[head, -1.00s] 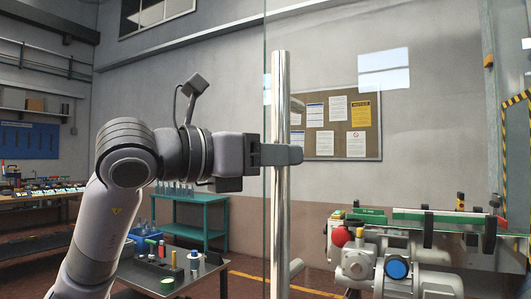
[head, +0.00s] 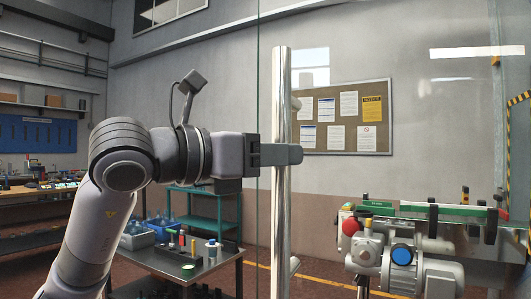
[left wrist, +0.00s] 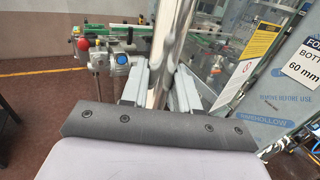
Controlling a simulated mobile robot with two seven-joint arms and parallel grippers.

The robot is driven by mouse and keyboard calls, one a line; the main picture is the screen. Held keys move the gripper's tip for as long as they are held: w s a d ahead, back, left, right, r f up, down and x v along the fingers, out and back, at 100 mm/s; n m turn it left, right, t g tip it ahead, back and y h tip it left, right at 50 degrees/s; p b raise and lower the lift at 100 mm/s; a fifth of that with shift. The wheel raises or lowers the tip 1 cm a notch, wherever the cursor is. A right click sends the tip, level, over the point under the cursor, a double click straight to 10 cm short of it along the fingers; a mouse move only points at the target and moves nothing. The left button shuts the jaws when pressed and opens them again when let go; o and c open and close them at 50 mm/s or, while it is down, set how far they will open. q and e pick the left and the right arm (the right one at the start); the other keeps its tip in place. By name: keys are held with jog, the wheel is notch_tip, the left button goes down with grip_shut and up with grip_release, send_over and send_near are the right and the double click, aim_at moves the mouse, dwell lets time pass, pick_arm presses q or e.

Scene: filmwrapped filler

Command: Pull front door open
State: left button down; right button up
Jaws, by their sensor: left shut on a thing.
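The front door is a clear glass panel (head: 330,220) with a vertical chrome bar handle (head: 281,215) near its left edge. My left gripper (head: 290,154) is shut on the handle in the head view, with its fingers at the bar's upper part. In the left wrist view, the fingers (left wrist: 160,85) lie on either side of the chrome bar (left wrist: 172,45), which runs up between them. The door's hinge side cannot be made out clearly. My right gripper is not in view.
Behind the glass stands a machine (head: 400,255) with a red knob and blue button. A dark table (head: 170,262) with bottles and small items is at lower left, with a teal bench (head: 205,222) behind it. A notice board (head: 345,117) hangs on the far wall.

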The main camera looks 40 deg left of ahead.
pick_arm(q)
jog(key=shift+s+d+f, duration=0.1)
jog(key=shift+s+d, duration=0.2)
jog(key=shift+d, duration=0.15)
jog(key=c, duration=1.3)
grip_release()
jog(key=o, duration=0.4)
jog(key=shift+d, duration=0.15)
jog(key=shift+w, duration=0.1)
